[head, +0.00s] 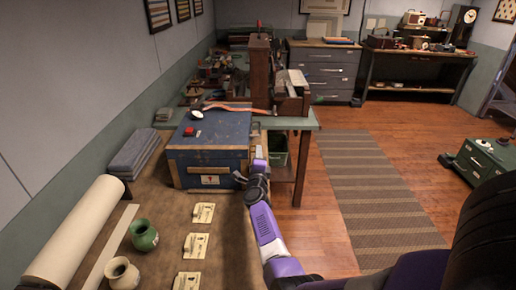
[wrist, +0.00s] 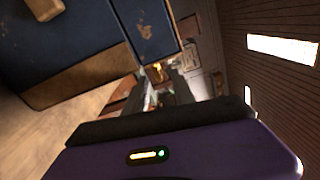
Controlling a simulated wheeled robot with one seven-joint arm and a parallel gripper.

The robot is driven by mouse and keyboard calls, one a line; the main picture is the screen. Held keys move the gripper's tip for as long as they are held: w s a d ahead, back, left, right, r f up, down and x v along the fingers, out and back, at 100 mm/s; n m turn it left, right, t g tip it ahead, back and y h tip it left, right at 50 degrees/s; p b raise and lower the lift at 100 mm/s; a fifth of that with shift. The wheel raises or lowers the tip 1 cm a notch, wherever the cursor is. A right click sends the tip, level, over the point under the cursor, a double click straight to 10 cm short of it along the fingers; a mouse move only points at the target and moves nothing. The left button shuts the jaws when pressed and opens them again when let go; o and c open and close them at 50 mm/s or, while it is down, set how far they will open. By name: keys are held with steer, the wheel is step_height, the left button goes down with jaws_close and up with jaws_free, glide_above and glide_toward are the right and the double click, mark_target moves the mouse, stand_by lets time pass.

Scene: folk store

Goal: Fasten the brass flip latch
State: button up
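A blue chest (head: 210,143) with brown wooden trim stands on the table, its lid lowered. In the wrist view the blue chest (wrist: 60,50) fills the upper left, tilted by the camera angle. A small brass-coloured piece (wrist: 157,73) shows by the chest's edge, between my fingers; it looks like the latch, but its position is too small and dark to tell. I cannot make out the latch in the head view. My gripper (head: 250,174) is at the chest's front right corner. In the wrist view my gripper (wrist: 162,84) has its fingers apart, with a gap between them.
A red button-like object (head: 191,131) sits on the chest lid. A green-topped table (head: 303,121) holding machinery stands behind.

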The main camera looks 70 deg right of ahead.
steer(key=shift+p+v, duration=0.5)
steer(key=shift+v, duration=1.1)
